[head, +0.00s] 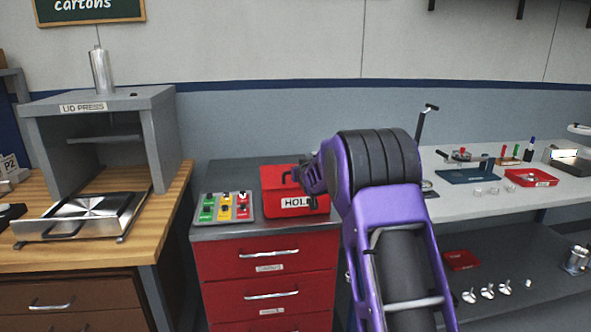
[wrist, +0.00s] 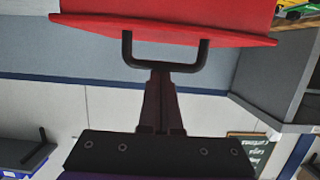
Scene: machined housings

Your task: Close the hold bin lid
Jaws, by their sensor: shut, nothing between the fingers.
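The red hold bin (head: 318,205) stands on the grey top of a red drawer cabinet, with a white HOLD label (head: 297,202) on its front. Its red lid (head: 275,172) looks down over the bin. I cannot tell whether it is fully seated. The lid has a black U-shaped handle, clear in the wrist view (wrist: 204,55). My gripper (head: 299,176) is at the handle, over the right part of the lid. In the wrist view its shut fingertips (wrist: 162,72) overlap the handle's crossbar. Nothing is held between them. Whether they touch the handle is unclear.
A panel of green, yellow and red buttons (head: 226,207) sits left of the bin. A grey press (head: 105,140) with a metal tray stands on the wooden bench at left. A bench with small tools and a red tray (head: 532,178) is at right.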

